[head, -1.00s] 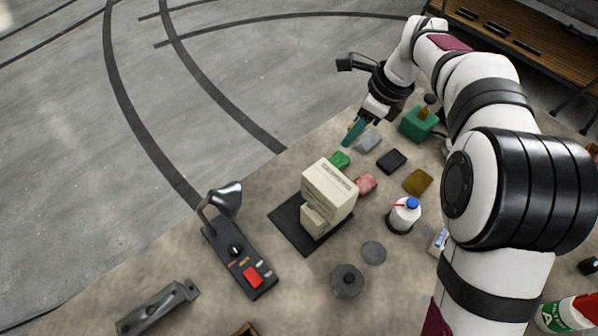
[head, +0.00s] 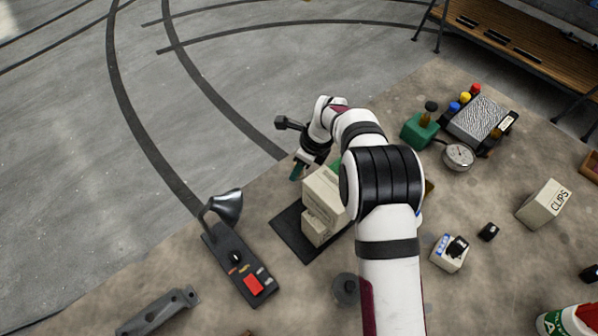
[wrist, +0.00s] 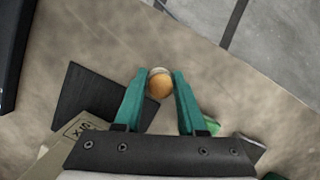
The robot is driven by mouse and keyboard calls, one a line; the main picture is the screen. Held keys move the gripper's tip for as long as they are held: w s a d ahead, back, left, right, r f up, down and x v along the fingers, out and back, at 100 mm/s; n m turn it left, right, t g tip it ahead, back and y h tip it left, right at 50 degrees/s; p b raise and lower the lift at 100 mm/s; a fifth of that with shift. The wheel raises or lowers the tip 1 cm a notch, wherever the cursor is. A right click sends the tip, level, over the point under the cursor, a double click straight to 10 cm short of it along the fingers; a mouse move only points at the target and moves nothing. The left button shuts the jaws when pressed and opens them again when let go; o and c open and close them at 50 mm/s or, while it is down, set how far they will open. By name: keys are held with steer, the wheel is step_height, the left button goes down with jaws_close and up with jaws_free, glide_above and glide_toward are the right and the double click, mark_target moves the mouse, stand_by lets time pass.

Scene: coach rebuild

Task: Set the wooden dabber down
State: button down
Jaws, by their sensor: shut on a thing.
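My gripper (head: 297,172) is over the table's far edge, just behind and left of the beige block stack (head: 322,197) in the head view. In the wrist view its two green fingers (wrist: 159,88) are shut on the wooden dabber (wrist: 160,86). The dabber shows end-on as a round, orange-brown wooden end with a pale rim behind it. Its lower part is hidden, and I cannot tell how far it is above the table. The dabber cannot be made out in the head view.
The beige stack stands on a black mat (head: 287,236), also beside the gripper in the wrist view (wrist: 88,92). A black lamp unit (head: 238,262) is to the left. A green box (head: 420,130) and a dial gauge (head: 458,157) are at right.

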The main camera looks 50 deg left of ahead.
step_height(320, 180, down, 2)
steer(key=shift+f, duration=0.2)
steer(key=shift+c, duration=2.4)
jaws_free()
steer(key=v, duration=1.2)
steer(key=shift+r, duration=0.1)
